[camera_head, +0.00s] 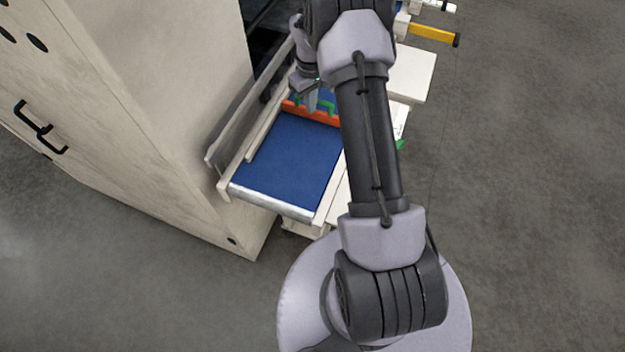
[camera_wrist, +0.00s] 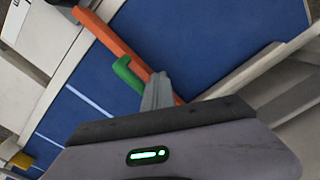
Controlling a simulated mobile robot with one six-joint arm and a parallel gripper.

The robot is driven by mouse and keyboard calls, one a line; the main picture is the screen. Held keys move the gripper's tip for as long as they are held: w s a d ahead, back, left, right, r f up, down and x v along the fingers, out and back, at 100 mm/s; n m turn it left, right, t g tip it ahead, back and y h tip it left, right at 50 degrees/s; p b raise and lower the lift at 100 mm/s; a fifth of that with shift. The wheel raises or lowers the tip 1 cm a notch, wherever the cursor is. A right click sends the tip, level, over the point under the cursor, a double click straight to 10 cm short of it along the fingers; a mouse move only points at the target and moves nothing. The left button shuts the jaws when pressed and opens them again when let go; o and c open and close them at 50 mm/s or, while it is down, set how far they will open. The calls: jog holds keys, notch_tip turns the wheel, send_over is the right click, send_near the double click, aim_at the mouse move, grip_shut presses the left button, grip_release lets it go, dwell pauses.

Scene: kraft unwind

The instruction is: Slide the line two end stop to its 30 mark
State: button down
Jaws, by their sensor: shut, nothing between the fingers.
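The end stop, an orange bar (camera_head: 311,114) with green uprights, lies across the blue belt (camera_head: 285,160). In the wrist view, the orange bar (camera_wrist: 120,42) runs diagonally and a green hooked handle (camera_wrist: 127,72) stands on it. My gripper (camera_head: 312,101) is down at the bar, beside the green parts. In the wrist view, my gripper's fingers (camera_wrist: 157,92) are together and empty, just right of the green handle. I cannot tell whether they touch the handle or bar. No 30 mark is readable in either view.
A tall beige cabinet (camera_head: 185,90) stands left of the belt. A pale side rail (camera_head: 262,118) runs along the belt's left edge. White plates (camera_head: 410,72) and a yellow bar (camera_head: 432,35) lie to the right. Pale lines (camera_wrist: 90,100) cross the blue surface beyond the stop.

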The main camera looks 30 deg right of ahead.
jog(key=shift+w+d+p, duration=0.15)
jog(key=shift+w+d, duration=0.45)
jog(key=shift+d, duration=0.25)
jog(key=shift+w+d+p, duration=0.2)
jog(key=shift+w+d, duration=0.45)
jog(key=shift+d, duration=0.2)
jog(key=shift+w+d+p, duration=0.15)
jog(key=shift+w+d, duration=0.45)
jog(key=shift+d, duration=0.25)
dwell(0.6)
jog(key=shift+s+a, duration=0.6)
jog(key=shift+a, duration=0.25)
notch_tip(320, 180, up, 9)
jog(key=p, duration=0.5)
